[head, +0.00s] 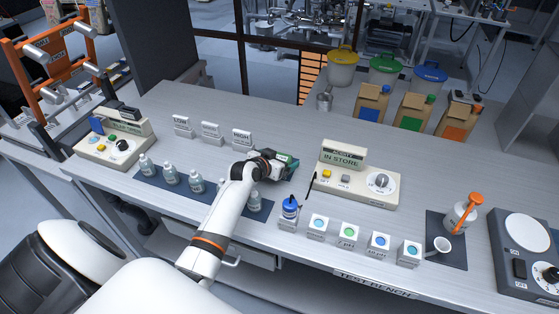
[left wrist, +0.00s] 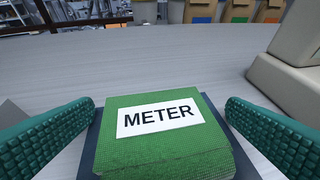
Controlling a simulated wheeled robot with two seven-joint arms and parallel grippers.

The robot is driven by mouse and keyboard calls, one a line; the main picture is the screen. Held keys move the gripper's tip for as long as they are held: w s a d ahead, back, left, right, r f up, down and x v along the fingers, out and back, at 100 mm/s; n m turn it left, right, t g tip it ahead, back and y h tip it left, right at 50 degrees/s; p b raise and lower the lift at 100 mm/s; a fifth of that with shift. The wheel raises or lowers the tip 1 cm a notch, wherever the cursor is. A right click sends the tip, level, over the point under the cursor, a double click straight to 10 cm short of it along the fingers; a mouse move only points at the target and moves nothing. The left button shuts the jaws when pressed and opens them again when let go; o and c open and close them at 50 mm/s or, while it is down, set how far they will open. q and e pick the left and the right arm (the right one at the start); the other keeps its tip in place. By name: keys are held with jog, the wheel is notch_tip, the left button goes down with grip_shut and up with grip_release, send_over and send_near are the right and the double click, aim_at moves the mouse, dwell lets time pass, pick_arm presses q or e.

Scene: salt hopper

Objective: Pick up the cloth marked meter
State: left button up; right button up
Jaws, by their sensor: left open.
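The green cloth (left wrist: 165,150) with a white label reading METER lies on a dark pad (left wrist: 88,150) in the left wrist view. In the head view only a green edge of the cloth (head: 290,160) shows beside my left gripper (head: 284,170), which hides most of it. In the left wrist view my left gripper's two green ribbed fingers (left wrist: 160,135) are open, one on each side of the cloth, with gaps between. My right gripper is not in view.
A console reading IN STORE (head: 357,185) stands right of my left gripper. Several bottles (head: 170,174) stand on a dark mat to the left. A blue-capped bottle (head: 290,207) stands near the front edge.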

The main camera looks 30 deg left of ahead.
pick_arm(q)
jog(key=shift+c, duration=0.3)
jog(key=c, duration=1)
jog(key=shift+r, duration=0.1)
